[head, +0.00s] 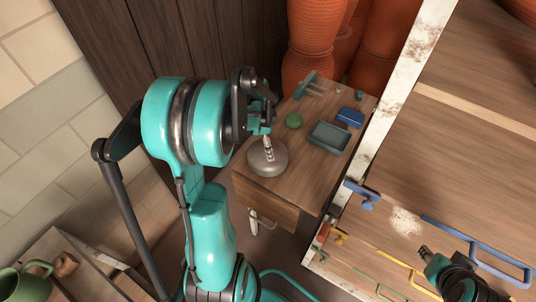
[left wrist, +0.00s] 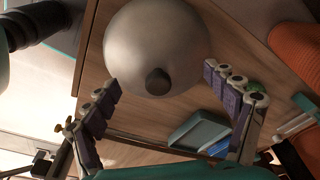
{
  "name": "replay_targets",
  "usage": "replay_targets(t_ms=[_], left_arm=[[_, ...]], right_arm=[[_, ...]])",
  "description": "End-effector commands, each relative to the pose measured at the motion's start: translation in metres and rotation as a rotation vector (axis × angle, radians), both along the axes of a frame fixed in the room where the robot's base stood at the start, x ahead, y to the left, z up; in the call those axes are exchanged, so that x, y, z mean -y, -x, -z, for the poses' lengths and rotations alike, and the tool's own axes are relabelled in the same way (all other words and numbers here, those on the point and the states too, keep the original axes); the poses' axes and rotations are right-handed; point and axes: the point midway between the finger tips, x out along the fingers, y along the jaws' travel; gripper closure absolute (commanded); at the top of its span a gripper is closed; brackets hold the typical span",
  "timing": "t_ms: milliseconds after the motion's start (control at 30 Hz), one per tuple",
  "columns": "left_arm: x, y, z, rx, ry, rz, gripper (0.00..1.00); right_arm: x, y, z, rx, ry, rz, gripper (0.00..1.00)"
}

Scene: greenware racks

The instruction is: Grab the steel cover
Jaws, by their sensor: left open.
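The steel cover (head: 267,158) is a grey dome on the near left part of a small wooden table (head: 262,196). In the left wrist view the dome (left wrist: 150,35) fills the upper middle, with its dark knob (left wrist: 158,81) facing the camera. My left gripper (head: 266,138) is just above the cover in the head view. In the left wrist view its two purple-padded fingers (left wrist: 160,76) are spread apart on either side of the knob, holding nothing. Whether they touch the dome cannot be told. My right gripper (head: 424,252) is at the lower right, away from the cover; its jaw state is unclear.
On the table are a green disc (head: 294,121), a grey-teal tray (head: 328,137), a blue block (head: 350,117) and a teal rack (head: 306,86). Orange vessels (head: 314,40) stand behind. A shelf's worn white post (head: 385,110) borders the table's right. A green jug (head: 26,281) sits lower left.

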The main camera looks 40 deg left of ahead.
Motion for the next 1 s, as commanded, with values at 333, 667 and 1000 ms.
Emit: replay_targets(t_ms=[333, 667, 1000], left_arm=[[0.0001, -0.0001, 0.0001, 0.0, 0.0, -0.001, 0.54], [0.0005, 0.0004, 0.0014, -0.001, -0.001, 0.0, 1.0], [0.0003, 0.0006, 0.0016, -0.001, -0.002, 0.0, 1.0]], right_arm=[[0.0, 0.0, -0.0006, 0.0, 0.0, 0.0, 0.68], [0.0, 0.0, 0.0, 0.0, 0.0, 0.0, 0.68], [0.0, -0.0001, 0.0001, 0.0, 0.0, 0.0, 0.68]])
